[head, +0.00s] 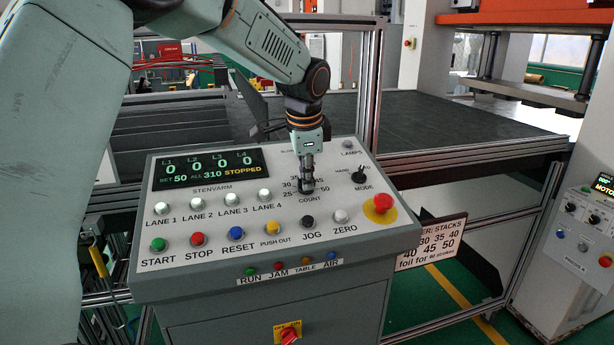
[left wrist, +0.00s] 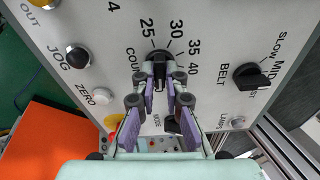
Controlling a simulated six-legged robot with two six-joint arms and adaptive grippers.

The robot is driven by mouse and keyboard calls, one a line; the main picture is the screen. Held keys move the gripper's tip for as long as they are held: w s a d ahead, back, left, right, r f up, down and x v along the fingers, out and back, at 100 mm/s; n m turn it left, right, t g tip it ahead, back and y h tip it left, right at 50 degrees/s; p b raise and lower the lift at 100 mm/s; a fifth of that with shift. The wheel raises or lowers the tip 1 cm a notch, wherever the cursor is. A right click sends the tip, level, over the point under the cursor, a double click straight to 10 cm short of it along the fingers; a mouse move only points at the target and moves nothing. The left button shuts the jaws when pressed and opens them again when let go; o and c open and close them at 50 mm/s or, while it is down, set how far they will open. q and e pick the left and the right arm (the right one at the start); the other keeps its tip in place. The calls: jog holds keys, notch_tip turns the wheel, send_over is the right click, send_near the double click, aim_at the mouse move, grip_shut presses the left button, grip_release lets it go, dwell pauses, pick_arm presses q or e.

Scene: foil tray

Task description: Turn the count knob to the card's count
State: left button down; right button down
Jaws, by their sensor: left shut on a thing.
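My left gripper (head: 307,178) reaches down onto the sloped panel and is shut on the black count knob (left wrist: 158,58). In the left wrist view its two fingers (left wrist: 161,78) sit on either side of the knob. The numbers 25, 30, 35 and 40 show around the knob there; its pointer direction is unclear. The display (head: 210,168) reads SET 50, ALL 310, STOPPED, with zeros for the lanes. The card (head: 431,241) hangs right of the panel, its left part hidden by the console; 30 35 40 and 40 45 50 can be read. My right gripper is not seen.
The panel also carries a mode knob (head: 359,175), a red emergency button (head: 383,203), a jog button (head: 307,222) and a zero button (head: 341,216). A belt knob (left wrist: 251,77) shows near the fingers in the left wrist view. A frame post (head: 371,90) stands behind.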

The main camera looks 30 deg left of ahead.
pick_arm(q)
jog(key=shift+m, duration=0.5)
jog(key=c, duration=1.4)
grip_release()
jog(key=shift+r, duration=0.1)
jog(key=v, duration=1.1)
jog(key=shift+r, duration=0.4)
jog(key=shift+s, duration=0.25)
